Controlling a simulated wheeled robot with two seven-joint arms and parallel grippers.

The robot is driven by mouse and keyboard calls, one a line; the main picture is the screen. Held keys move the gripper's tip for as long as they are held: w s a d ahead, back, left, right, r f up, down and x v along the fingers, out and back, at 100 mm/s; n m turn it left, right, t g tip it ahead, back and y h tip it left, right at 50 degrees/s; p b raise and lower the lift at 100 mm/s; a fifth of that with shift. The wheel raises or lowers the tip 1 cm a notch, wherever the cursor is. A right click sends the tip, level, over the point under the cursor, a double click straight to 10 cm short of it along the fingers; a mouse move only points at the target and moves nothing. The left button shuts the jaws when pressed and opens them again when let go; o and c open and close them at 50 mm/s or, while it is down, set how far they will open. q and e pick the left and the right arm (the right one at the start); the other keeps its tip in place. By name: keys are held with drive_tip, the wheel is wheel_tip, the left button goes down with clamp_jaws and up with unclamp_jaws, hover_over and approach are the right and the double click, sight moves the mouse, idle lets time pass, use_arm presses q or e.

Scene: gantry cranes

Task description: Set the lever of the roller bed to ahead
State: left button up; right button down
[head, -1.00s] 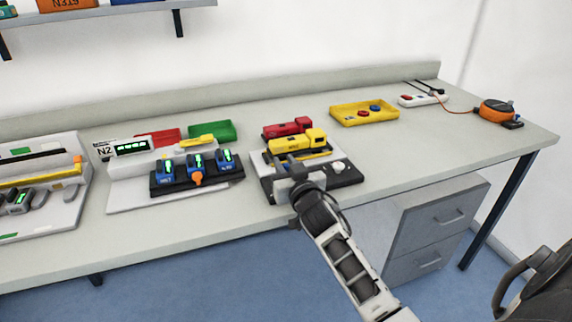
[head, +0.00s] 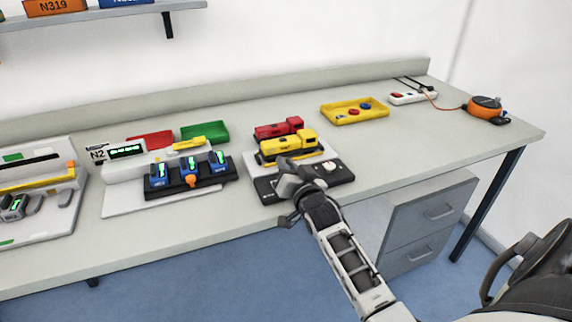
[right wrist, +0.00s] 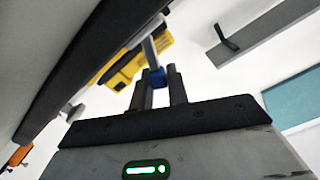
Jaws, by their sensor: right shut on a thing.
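The roller bed seems to be the light base with a dark front panel (head: 335,177), bearing a yellow locomotive (head: 287,147) and a red one (head: 279,129). My right gripper (head: 285,172) is over the left part of this panel and hides what is under it. In the right wrist view, the right gripper (right wrist: 163,82) is shut on a lever with a grey stem and blue tip (right wrist: 153,76). The lever's setting cannot be read from these views. A white knob (head: 329,166) stands on the panel right of the gripper. My left gripper is not in view.
A yellow tray (head: 354,113) and an orange reel (head: 484,107) lie right. The front right bench is clear.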

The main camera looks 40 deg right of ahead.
drive_tip(key=c, duration=1.4)
unclamp_jaws()
drive_tip(key=shift+o, duration=0.2)
drive_tip(key=shift+s, duration=0.1)
drive_tip(key=b+v, duration=0.1)
drive_tip(key=v, duration=1.4)
drive_tip(key=shift+s, duration=0.45)
drive_tip(key=shift+f, duration=0.1)
drive_tip(key=s+a+f+n+g+y, duration=0.3)
drive_tip(key=s+a+f+n, duration=0.2)
drive_tip(key=a+f, duration=0.3)
drive_tip(key=s+a+f+n+g+y, duration=0.4)
drive_tip(key=s+a+f+n, duration=0.1)
drive_tip(key=a+f, duration=0.4)
drive_tip(key=shift+s+a+f+n, duration=0.3)
drive_tip(key=shift+s+a, duration=0.15)
drive_tip(key=shift+a, duration=0.2)
